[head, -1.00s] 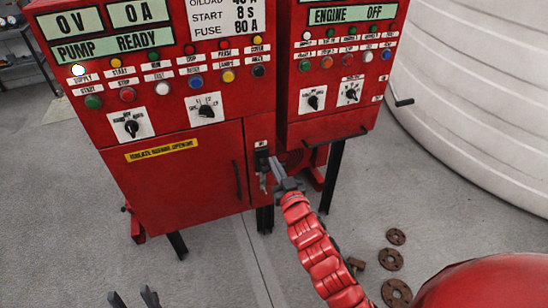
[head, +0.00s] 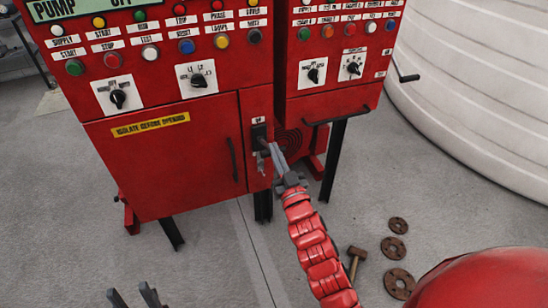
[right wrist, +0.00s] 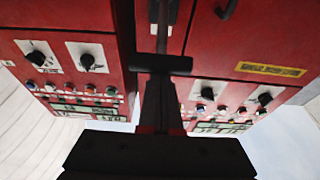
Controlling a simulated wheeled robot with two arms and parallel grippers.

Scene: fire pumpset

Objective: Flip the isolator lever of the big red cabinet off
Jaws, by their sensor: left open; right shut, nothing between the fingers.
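The big red cabinet (head: 160,165) stands at centre left with its isolator plate (head: 258,131), black and narrow, right of the lower door. In the right wrist view, which is upside down, a dark crossbar (right wrist: 160,64), apparently the lever's handle, lies across the fingertips. My right gripper (head: 268,147) is shut with nothing between its fingers, its tips at or just in front of the plate. Its fingers hide part of the lever, so I cannot tell the lever's exact angle or whether they touch. My left gripper (head: 133,297) is open and empty at the bottom edge, far from the cabinet.
A smaller red cabinet (head: 330,100) with a crank handle stands close on the right. The door handle (head: 232,158) is left of the plate. A hammer (head: 355,262) and rusty flanges (head: 393,249) lie on the floor. A large white tank (head: 470,90) fills the right.

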